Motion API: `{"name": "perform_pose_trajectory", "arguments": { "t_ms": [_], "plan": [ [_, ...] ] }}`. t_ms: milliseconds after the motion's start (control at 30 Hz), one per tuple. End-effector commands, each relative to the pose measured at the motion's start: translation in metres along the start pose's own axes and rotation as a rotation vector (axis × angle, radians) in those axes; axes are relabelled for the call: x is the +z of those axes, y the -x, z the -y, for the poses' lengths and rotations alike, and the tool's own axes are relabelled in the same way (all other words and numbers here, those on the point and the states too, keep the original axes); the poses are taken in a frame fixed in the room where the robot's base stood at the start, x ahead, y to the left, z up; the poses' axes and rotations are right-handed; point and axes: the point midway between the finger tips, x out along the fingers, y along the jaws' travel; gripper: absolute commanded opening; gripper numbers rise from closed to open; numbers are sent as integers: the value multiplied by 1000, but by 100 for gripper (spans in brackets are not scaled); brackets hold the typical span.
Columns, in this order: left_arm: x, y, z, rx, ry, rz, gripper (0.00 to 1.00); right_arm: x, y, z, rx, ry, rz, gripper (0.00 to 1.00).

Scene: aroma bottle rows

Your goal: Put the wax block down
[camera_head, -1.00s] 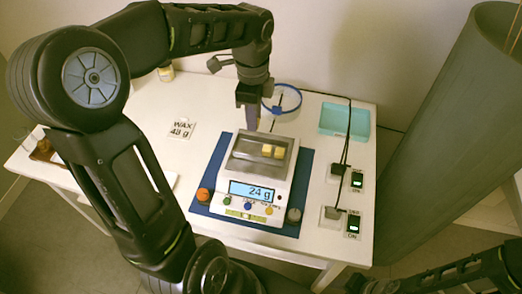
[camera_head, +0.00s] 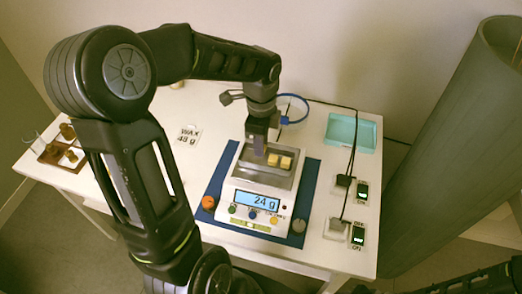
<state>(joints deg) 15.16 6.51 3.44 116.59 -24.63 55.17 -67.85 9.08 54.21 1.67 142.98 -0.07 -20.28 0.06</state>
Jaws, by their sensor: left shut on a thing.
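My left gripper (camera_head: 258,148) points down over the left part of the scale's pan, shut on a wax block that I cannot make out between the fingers. Two small yellow wax blocks, one here (camera_head: 273,160) and one here (camera_head: 286,162), sit on the pan just right of the fingertips. The scale (camera_head: 239,184) is white with a grey pan, and its display reads 24 g. A card (camera_head: 188,135) on the table reads WAX 48 g. I cannot tell whether the held block touches the pan. My right gripper is not in view.
The scale stands on a blue mat (camera_head: 301,203). A turquoise tray (camera_head: 366,133) is at the back right. Two switch boxes with cables line the right side. A blue ring (camera_head: 306,101) stands behind the scale. A brown tray (camera_head: 47,154) with small items is at the far left.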

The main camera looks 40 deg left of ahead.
Motion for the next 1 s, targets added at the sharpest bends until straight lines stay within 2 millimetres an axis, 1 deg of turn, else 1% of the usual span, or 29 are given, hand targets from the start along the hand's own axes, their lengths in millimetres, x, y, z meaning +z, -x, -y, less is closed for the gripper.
{"name": "perform_pose_trajectory", "arguments": {
  "t_ms": [200,267,533,667,700,800,1000],
  "plan": [
    [0,-29,-2,6,-1,1,0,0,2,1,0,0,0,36],
    [0,-34,-1,4,0,1,0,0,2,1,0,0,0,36],
    [0,-35,-1,1,0,0,0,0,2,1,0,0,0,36],
    [0,-40,-1,2,0,0,0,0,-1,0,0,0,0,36],
    [0,-38,-1,1,0,0,24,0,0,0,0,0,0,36],
    [0,-38,-1,1,0,0,30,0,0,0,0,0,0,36],
    [0,-38,-1,1,0,0,30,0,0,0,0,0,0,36]
  ]
}}
